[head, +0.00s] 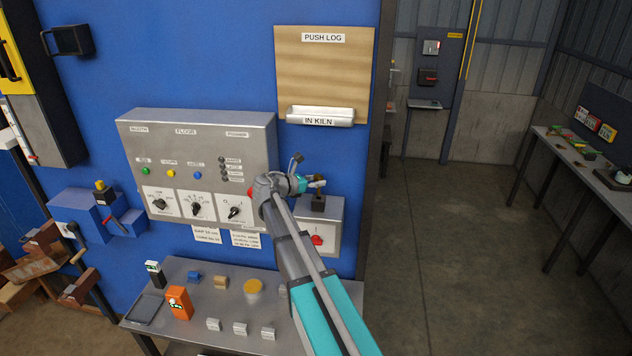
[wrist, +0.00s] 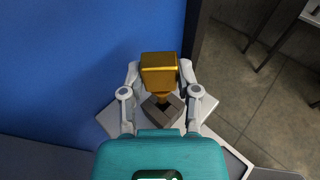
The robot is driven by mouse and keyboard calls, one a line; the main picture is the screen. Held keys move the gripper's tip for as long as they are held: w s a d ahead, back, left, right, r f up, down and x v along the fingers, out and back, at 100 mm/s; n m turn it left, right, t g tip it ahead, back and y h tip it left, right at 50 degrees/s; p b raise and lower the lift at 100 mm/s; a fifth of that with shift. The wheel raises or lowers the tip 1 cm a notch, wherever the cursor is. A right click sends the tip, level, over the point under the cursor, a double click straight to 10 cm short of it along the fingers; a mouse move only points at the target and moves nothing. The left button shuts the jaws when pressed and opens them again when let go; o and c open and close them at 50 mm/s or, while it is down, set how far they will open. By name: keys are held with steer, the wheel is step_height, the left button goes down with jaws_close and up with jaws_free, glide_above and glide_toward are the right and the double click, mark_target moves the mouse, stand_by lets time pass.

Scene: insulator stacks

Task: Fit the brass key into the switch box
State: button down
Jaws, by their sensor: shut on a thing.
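The grey switch box (head: 334,216) is on the blue wall right of the large control panel. It has a red switch on its front and a dark square socket (head: 318,203) on top. My gripper (head: 314,184) is just above this socket, partly hidden by my own wrist in the head view. In the wrist view my gripper (wrist: 160,75) is shut on the brass key (wrist: 159,72), one finger on each side of its block-shaped head. The key's narrow lower end points at the dark socket (wrist: 163,110). I cannot tell whether its tip is inside.
The control panel (head: 195,165) with lamps and dials is left of my arm. A metal table (head: 215,300) below holds an orange device (head: 179,303), a yellow-topped round piece (head: 253,289) and several small blocks. The PUSH LOG board (head: 325,75) with its tray hangs above. Open floor lies right.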

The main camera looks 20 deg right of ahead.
mark_target(316, 176)
steer(key=shift+f+b, duration=2.35)
stand_by(1.1)
steer(key=shift+c, duration=1.3)
jaws_free()
steer(key=shift+r, duration=0.1)
step_height(316, 176, up, 10)
steer(key=p, duration=1)
steer(key=shift+r, duration=0.15)
